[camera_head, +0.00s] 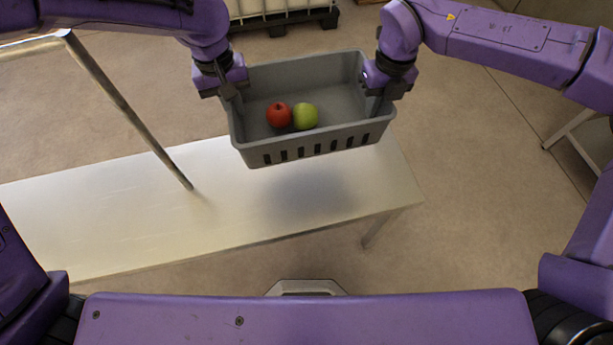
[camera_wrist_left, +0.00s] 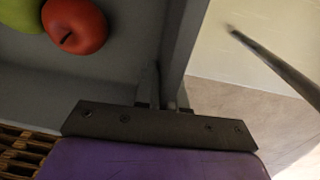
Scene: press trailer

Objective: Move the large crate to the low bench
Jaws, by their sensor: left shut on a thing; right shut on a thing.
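The large grey crate (camera_head: 318,150) is held level in the air above the right part of the low metal bench (camera_head: 90,215), with its shadow on the bench top below. A red apple (camera_head: 279,115) and a green apple (camera_head: 305,116) lie inside it. My left gripper (camera_head: 232,98) is shut on the crate's left wall, and my right gripper (camera_head: 376,97) is shut on its right wall. In the left wrist view, the crate wall (camera_wrist_left: 182,50) runs between the fingers, with the red apple (camera_wrist_left: 75,25) on the inside.
A metal post (camera_head: 125,110) rises by the bench's left part, close to my left arm. A pale slatted container on a dark pallet (camera_head: 285,22) stands at the back. Another frame leg (camera_head: 570,128) shows at right. The visible bench top is clear.

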